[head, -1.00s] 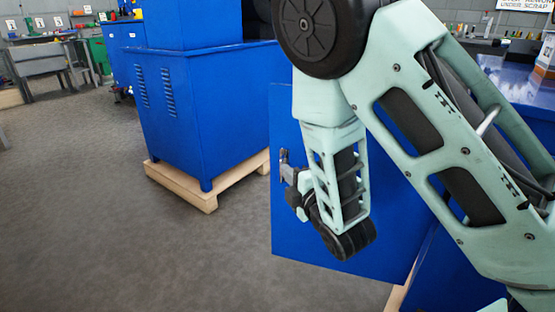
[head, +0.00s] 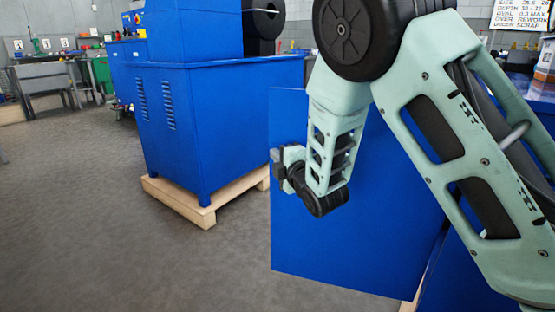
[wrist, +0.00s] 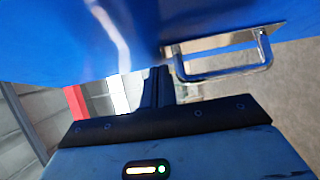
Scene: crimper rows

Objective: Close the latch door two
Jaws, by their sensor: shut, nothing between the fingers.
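The blue latch door (head: 385,235) stands swung out as a flat panel in the head view, partly hidden behind my arm. In the wrist view its blue face (wrist: 90,35) fills the top. A silver bar handle (wrist: 226,68) is fixed to it, right of my fingers. My gripper (head: 276,165) is at the door's left edge in the head view, its fingertips hard to make out there. In the wrist view my gripper (wrist: 159,76) is shut and empty, its tips close to the door beside the handle. I cannot tell whether they touch it. The handle is not gripped.
A blue machine cabinet (head: 215,120) on a wooden pallet (head: 185,203) stands left of the door. Grey floor (head: 90,230) is open at the left and front. A grey bench (head: 45,85) is far back at left.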

